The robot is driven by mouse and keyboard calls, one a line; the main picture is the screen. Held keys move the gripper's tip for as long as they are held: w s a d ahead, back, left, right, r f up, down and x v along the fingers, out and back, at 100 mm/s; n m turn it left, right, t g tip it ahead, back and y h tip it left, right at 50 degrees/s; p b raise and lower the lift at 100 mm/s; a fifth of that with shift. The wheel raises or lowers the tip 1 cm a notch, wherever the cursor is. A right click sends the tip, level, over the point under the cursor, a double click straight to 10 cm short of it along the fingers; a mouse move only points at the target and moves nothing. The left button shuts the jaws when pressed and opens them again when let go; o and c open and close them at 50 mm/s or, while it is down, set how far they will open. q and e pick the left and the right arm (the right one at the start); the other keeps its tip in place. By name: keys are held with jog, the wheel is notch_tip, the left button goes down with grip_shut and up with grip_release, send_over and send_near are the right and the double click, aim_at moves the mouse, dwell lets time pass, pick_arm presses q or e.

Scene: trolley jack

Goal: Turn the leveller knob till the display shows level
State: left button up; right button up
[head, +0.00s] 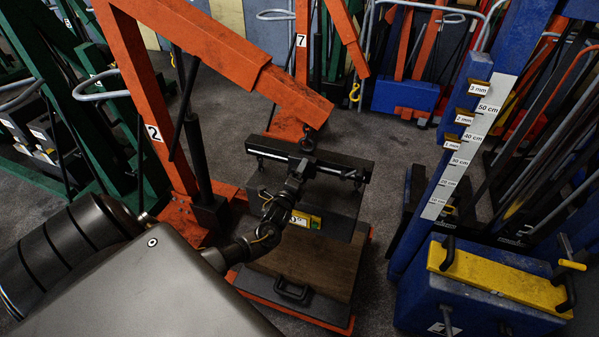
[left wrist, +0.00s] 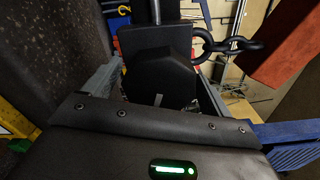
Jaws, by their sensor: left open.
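The leveller (head: 335,163), a dark bar with a rod along it, hangs from the orange crane's boom tip. A dark block beneath it carries a yellow panel (head: 314,221), probably the display; my arm partly covers it and I cannot read it clearly. My left gripper (head: 299,168) is at the middle of the leveller, open. In the left wrist view, a black faceted part (left wrist: 160,78), possibly the knob, appears between the grey fingers; I cannot tell whether they touch it. A dark chain (left wrist: 232,45) runs beside it. My right gripper is not in view.
The orange crane (head: 155,115) marked 2 stands at left, its base (head: 350,325) below the load. A blue column with a centimetre scale (head: 460,150) and a blue box with a yellow top (head: 495,275) stand at right. Green frames (head: 65,90) crowd the left.

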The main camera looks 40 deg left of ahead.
pick_arm(q)
jog(key=b+v, duration=0.1)
jog(key=v, duration=0.9)
jog(key=shift+s+d+b, duration=0.2)
jog(key=shift+s+b, duration=0.1)
jog(key=shift+s, duration=0.05)
jog(key=s+d+f+n+g+h, duration=0.15)
jog(key=s+f+n+g, duration=0.35)
jog(key=f, duration=0.9)
jog(key=s+f+n+g+h, duration=0.25)
jog(key=s+f+n, duration=0.3)
jog(key=f, duration=0.95)
jog(key=s+d+f+n+g, duration=0.1)
jog(key=s+d+f, duration=0.3)
jog(key=s, duration=0.7)
jog(key=s+d+f+n+g+h+b, duration=0.1)
jog(key=s+d+f+g, duration=0.3)
jog(key=s+f, duration=0.4)
jog(key=s+d+f+n+g+b, duration=0.1)
jog(key=s+d+f+n+g, duration=0.2)
jog(key=s, duration=1.1)
notch_tip(320, 180, down, 3)
jog(key=d, duration=0.2)
jog(key=shift+d+f+h, duration=0.15)
jog(key=shift+d+h, duration=0.2)
jog(key=shift+h, duration=0.05)
